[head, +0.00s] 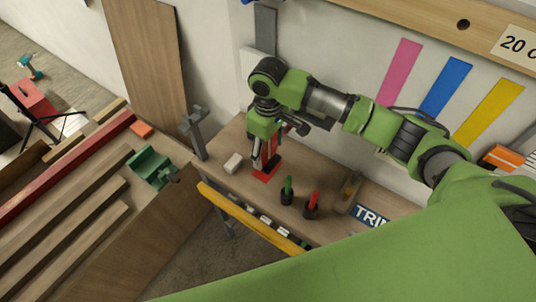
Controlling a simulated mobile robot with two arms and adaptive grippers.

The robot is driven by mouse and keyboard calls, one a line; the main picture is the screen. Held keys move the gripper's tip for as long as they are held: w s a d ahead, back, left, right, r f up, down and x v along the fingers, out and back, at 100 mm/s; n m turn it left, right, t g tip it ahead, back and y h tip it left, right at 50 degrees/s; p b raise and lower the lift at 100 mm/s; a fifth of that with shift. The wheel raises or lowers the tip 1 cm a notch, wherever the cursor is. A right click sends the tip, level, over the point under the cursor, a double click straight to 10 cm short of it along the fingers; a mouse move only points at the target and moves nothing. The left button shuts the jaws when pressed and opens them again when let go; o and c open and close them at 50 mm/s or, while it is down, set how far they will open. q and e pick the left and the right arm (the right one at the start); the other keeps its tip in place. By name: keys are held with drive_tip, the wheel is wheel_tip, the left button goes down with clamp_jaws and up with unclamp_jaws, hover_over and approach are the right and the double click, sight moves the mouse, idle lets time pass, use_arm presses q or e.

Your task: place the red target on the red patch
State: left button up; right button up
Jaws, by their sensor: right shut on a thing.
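My right gripper (262,152) reaches in from the right on a green arm and points down over the wooden bench. It is shut on the red target (268,148), a narrow red piece partly hidden by the fingers. The red patch (264,178) lies flat on the bench directly below the gripper. The target appears over the patch; whether it touches the patch I cannot tell. My left gripper is not in view.
A white block (233,163) sits left of the patch. Black-based pieces with a green top (288,186) and a red top (312,202) stand to its right. A yellow rail (250,218) runs along the bench front. A grey post (197,135) stands at left.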

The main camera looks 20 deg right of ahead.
sight(268, 160)
drive_tip(key=shift+f, duration=1.6)
drive_tip(key=shift+f, duration=0.1)
drive_tip(key=o, duration=1.3)
wheel_tip(268, 160, up, 12)
drive_tip(key=shift+r+b, duration=0.15)
drive_tip(key=shift+b, duration=0.85)
